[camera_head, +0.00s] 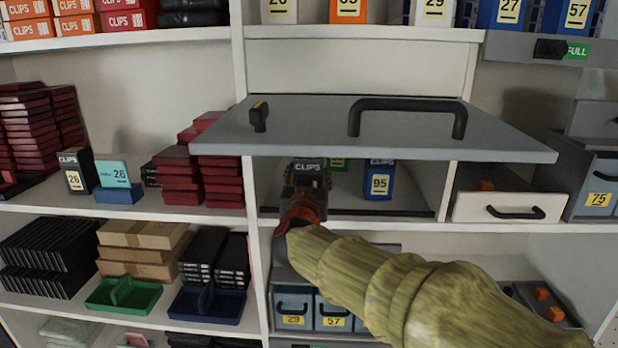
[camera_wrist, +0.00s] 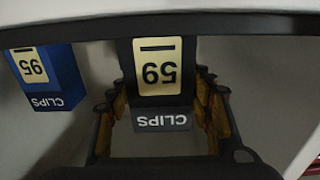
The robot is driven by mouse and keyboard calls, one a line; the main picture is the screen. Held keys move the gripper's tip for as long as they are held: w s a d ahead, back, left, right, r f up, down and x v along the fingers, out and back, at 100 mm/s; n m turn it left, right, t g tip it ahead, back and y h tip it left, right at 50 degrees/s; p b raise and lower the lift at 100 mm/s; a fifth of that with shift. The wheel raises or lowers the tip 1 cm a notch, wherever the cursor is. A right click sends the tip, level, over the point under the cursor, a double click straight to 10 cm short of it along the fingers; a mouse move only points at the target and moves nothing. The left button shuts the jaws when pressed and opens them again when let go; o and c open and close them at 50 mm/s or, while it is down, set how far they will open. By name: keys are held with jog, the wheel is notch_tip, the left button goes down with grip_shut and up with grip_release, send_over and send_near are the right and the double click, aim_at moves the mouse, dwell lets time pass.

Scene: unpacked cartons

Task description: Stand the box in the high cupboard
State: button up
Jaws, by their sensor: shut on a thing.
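A black clips box (camera_head: 309,166) is between the fingers of my gripper (camera_head: 303,192), inside the cupboard's opening, left of centre. In the wrist view this box (camera_wrist: 158,70) shows a cream label reading 59, upside down, with a gripper finger on each side. The cupboard (camera_head: 410,207) has a grey flap door (camera_head: 310,130) raised to about level, with a black handle (camera_head: 408,105). My gripper is shut on the box. Its lower part is hidden by my gripper, so I cannot tell whether it touches the cupboard floor.
A blue box marked 95 (camera_head: 379,182) stands in the cupboard to the right; it also shows in the wrist view (camera_wrist: 48,75). Red boxes (camera_head: 215,175) are stacked left of the cupboard. A white drawer (camera_head: 510,207) is at right.

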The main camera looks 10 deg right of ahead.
jog(key=shift+s+r, duration=0.1)
jog(key=shift+r, duration=0.05)
jog(key=o, duration=1.3)
jog(key=v, duration=1.2)
